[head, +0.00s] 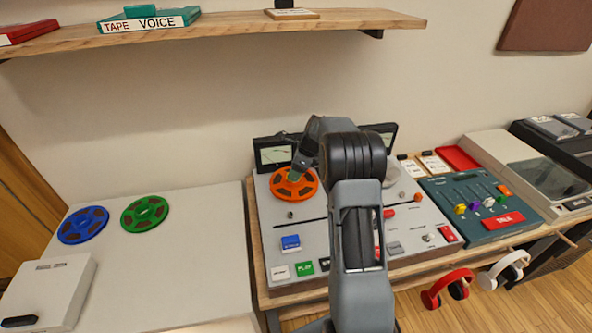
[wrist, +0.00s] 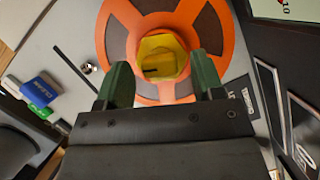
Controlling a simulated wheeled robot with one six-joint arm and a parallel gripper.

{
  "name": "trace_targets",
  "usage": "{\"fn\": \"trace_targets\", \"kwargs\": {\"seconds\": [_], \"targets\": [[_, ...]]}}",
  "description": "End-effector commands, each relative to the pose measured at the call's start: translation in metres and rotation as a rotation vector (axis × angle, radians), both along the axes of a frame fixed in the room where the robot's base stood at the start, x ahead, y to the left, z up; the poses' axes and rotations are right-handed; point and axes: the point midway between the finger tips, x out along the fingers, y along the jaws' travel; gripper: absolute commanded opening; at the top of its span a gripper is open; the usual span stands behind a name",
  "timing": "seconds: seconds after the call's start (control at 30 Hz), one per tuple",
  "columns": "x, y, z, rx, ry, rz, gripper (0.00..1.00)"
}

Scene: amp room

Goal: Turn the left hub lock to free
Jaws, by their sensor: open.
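The left hub lock is a yellow knob (wrist: 162,57) at the centre of the orange reel (wrist: 118,45), seen in the wrist view. The orange reel also shows in the head view (head: 281,190), on the left of the tape machine's grey deck (head: 265,218). My gripper (wrist: 162,85) is open, its two dark green fingers apart on either side of the near edge of the yellow knob. I cannot tell whether the fingers touch it. In the head view my arm hides the knob and much of the deck's middle.
Blue (head: 291,243) and green (head: 303,267) buttons sit on the deck's front left. Upright meters (head: 274,155) stand behind the reel. A blue reel (head: 84,225) and a green reel (head: 145,214) lie on the white table to the left. A wooden shelf (head: 230,28) runs above.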

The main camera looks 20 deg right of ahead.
Motion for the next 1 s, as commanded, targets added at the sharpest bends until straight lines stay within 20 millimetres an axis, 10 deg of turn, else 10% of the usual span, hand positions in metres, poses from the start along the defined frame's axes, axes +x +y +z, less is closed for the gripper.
{"fn": "trace_targets", "kwargs": {"seconds": [0.37, 1.0], "targets": [[0.0007, 0.0012, -0.0029, 0.0, 0.0, 0.0, 0.61], [0.0006, 0.0011, -0.0022, 0.0, 0.0, 0.005, 0.12]]}}
